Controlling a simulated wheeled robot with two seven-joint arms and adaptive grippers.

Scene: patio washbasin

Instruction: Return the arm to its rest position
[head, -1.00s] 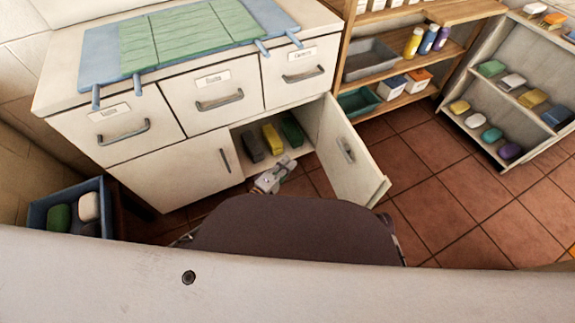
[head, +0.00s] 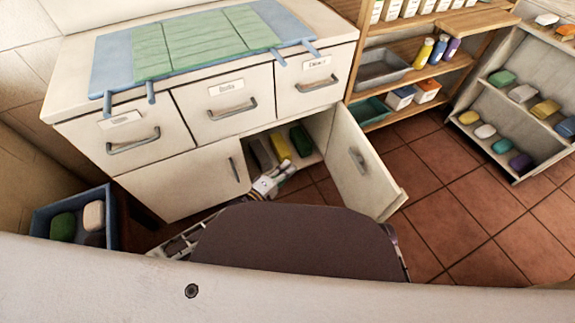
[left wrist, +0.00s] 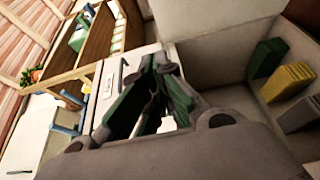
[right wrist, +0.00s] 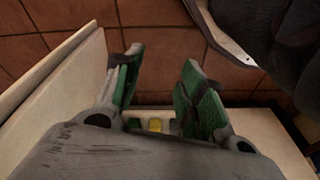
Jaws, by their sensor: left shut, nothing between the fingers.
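My left gripper (head: 282,174) is low in front of the open cabinet, just outside its opening. In the left wrist view my left gripper (left wrist: 160,70) has its green-padded fingers drawn together with nothing between them. My right gripper (right wrist: 160,68) shows in the right wrist view with its fingers apart and empty, over the tiled floor. It cannot be made out in the head view. Inside the cabinet stand a grey item (head: 262,153), a yellow item (head: 279,146) and a green item (head: 301,140).
The cabinet door (head: 362,160) stands open to the right of my left gripper. A blue crate (head: 40,222) with several soap-like pieces is at the left. Shelves (head: 425,85) and a tilted rack (head: 490,140) stand at the right. The tiled floor (head: 470,225) between is clear.

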